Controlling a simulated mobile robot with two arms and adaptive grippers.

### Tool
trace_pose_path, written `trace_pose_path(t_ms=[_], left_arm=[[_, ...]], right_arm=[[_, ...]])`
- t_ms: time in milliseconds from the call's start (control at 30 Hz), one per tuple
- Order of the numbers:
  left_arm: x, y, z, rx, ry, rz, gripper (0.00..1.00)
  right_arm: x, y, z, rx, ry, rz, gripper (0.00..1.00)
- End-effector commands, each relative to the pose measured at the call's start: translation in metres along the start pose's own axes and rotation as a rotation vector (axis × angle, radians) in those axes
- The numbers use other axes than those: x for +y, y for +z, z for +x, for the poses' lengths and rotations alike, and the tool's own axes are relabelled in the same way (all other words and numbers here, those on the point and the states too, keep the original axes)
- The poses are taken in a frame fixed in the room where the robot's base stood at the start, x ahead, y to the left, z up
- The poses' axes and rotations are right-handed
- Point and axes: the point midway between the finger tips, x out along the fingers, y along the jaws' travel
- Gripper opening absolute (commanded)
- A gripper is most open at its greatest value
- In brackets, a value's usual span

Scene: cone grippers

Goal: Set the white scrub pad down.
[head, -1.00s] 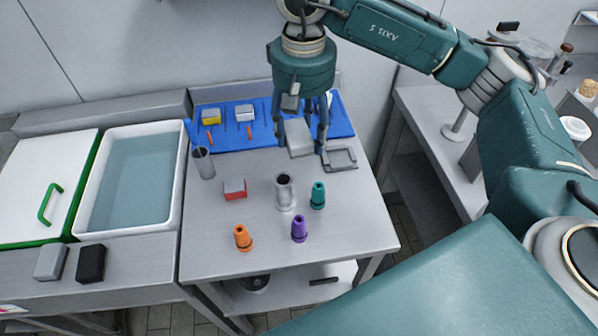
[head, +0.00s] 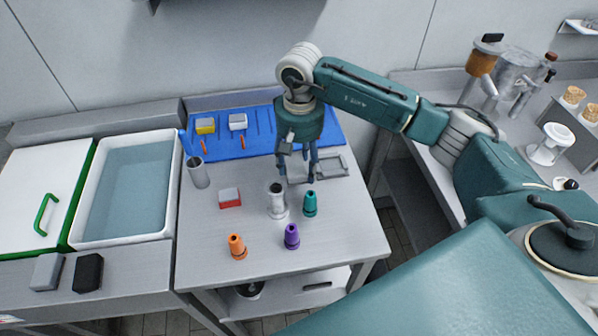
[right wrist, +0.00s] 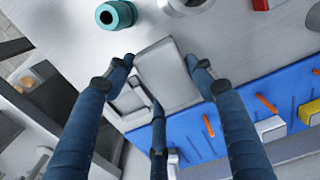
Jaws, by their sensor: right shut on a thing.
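The white scrub pad (right wrist: 168,76), a flat pale grey-white block, is between the fingers of my right gripper (right wrist: 165,68) in the right wrist view. In the head view my right gripper (head: 297,180) points down at the back right of the table, shut on the pad, which is mostly hidden behind the fingers. The pad is low, close to the tabletop; I cannot tell whether it touches. My left gripper is not in view.
Near the gripper stand a grey cone gripper (head: 277,203), a teal one (head: 310,204), a purple one (head: 292,237) and an orange one (head: 237,246). A red-and-white block (head: 229,198) and grey cup (head: 199,174) stand left. A blue mat (head: 265,140) lies behind.

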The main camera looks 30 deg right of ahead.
Motion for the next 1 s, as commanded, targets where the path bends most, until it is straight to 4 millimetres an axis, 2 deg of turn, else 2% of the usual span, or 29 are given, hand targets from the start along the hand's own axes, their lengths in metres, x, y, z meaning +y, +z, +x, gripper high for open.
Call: trace_pose_path(t_ms=[167,400,800,833,900,1000], left_arm=[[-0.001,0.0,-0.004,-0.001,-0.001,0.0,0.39],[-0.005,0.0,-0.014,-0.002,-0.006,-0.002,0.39],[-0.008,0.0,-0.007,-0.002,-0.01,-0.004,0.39],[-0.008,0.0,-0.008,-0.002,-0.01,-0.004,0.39],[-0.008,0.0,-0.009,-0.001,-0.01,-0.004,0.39],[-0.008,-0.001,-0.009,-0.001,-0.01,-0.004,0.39]], right_arm=[[0.0,0.0,0.011,-0.001,0.0,-0.001,0.4],[0.0,0.001,0.044,-0.002,0.0,0.0,0.4],[0.0,-0.001,0.052,0.002,-0.001,-0.001,0.4],[0.0,-0.001,0.051,0.002,-0.001,-0.001,0.56],[0.0,0.0,0.05,0.002,-0.001,-0.001,0.7],[0.0,0.0,0.05,0.002,-0.001,-0.001,0.73]])
